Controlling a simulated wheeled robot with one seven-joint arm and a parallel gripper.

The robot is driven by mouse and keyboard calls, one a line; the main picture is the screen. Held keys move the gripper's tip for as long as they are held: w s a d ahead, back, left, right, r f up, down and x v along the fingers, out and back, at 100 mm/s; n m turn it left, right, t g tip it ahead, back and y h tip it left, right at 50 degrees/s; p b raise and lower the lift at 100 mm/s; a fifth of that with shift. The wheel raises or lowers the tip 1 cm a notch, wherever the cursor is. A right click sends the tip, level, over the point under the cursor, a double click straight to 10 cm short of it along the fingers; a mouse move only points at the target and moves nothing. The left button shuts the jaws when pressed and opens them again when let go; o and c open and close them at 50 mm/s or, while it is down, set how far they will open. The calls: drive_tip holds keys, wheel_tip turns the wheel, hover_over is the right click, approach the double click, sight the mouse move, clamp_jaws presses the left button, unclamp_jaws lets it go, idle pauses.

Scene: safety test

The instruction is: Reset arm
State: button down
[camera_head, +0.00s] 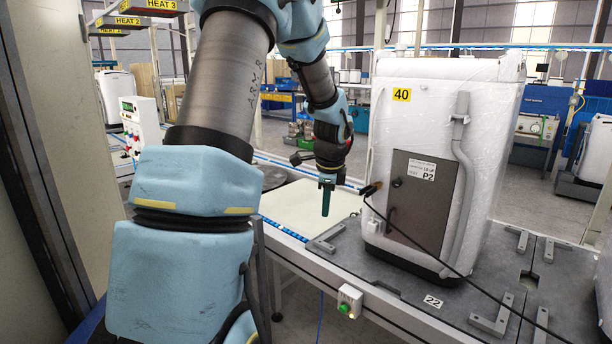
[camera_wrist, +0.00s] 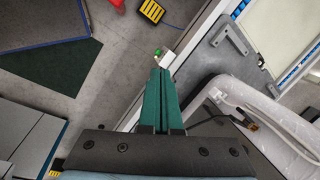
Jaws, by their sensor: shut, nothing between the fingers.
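My arm reaches across the head view, and my gripper (camera_head: 326,212) hangs at its end with the fingers pointing down. It is left of the white wrapped appliance (camera_head: 415,110), above the near edge of the work line. In the wrist view the two green fingers of my gripper (camera_wrist: 163,75) lie side by side, shut, with nothing between them. The appliance also shows in the wrist view (camera_wrist: 265,115), right of the fingers and partly hidden by the gripper body.
The appliance stands on a grey pallet (camera_head: 480,290) marked 22, with raised corner brackets. A black cable (camera_head: 440,262) runs from a plug (camera_head: 371,188) at the appliance panel. A green button box (camera_head: 349,301) sits on the line's front edge. A control box (camera_head: 142,125) stands at left.

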drive_tip(key=s+a+n, duration=0.6)
drive_tip(key=s+n, duration=0.3)
drive_tip(key=s, duration=0.1)
drive_tip(key=s+a+n+g, duration=0.1)
drive_tip(key=s+a+n, duration=0.5)
drive_tip(key=s+n, duration=0.4)
drive_tip(key=shift+s+a+r+h, duration=0.25)
drive_tip(key=shift+r+h, duration=0.05)
drive_tip(key=shift+r, duration=0.15)
